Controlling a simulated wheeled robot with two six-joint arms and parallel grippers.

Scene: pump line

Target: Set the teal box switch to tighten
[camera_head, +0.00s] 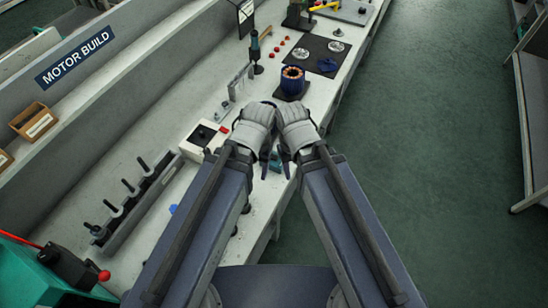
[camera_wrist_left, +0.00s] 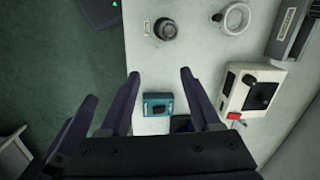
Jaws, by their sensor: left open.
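The teal box (camera_wrist_left: 158,104) with a dark knob on top sits on the pale bench near its edge. In the left wrist view it lies in the gap between the fingers of my left gripper (camera_wrist_left: 159,73), which are spread and hold nothing. In the head view a little of the teal box (camera_head: 275,158) shows between the two wrists. My left gripper (camera_head: 265,170) and my right gripper (camera_head: 289,168) are close side by side over the bench edge. The right fingers are mostly hidden by the wrist. The knob's setting is too small to read.
A white box (camera_wrist_left: 250,92) with a black knob and red button stands beside the teal box. A blue motor housing (camera_head: 292,81) stands further along. The floor right of the bench is clear.

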